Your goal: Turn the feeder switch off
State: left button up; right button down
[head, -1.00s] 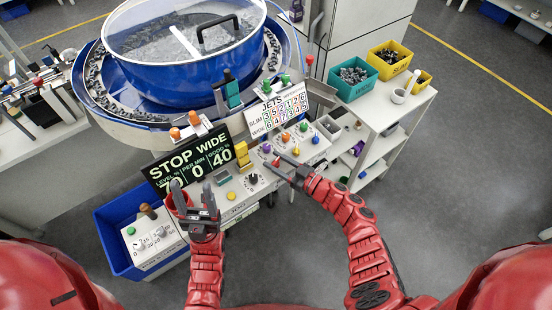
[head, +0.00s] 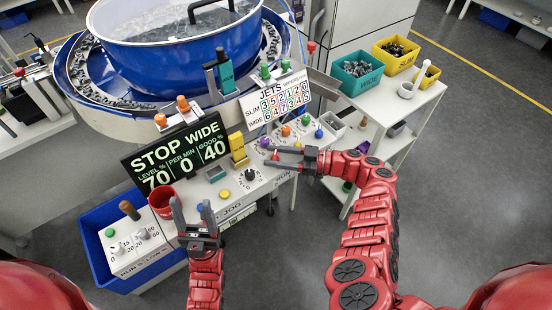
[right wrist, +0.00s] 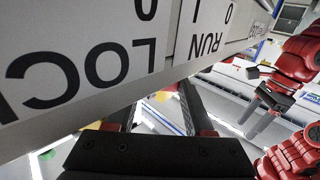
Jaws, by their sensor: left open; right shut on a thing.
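The control panel (head: 230,188) stands in front of the blue bowl, with LOCK, JOG and RUN labels along its front. A small red switch handle (head: 275,156) sits above the RUN label; I take it as the feeder switch. My right gripper (head: 270,156) reaches in from the right, its two fingers close around this handle. My left gripper (head: 193,208) is open and empty, below the display.
A black knob (head: 250,175) and a yellow button (head: 224,193) lie left of the right gripper. Coloured knobs, including a purple one (head: 265,142), sit just behind it. A red cup (head: 162,200) stands close beside the left gripper. The display (head: 180,155) reads STOP WIDE.

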jog(key=shift+f, duration=0.2)
jog(key=c, duration=0.6)
grip_release()
jog(key=shift+c, duration=0.2)
jog(key=shift+o, duration=0.4)
jog(key=shift+a, duration=0.15)
jog(key=shift+r, duration=0.15)
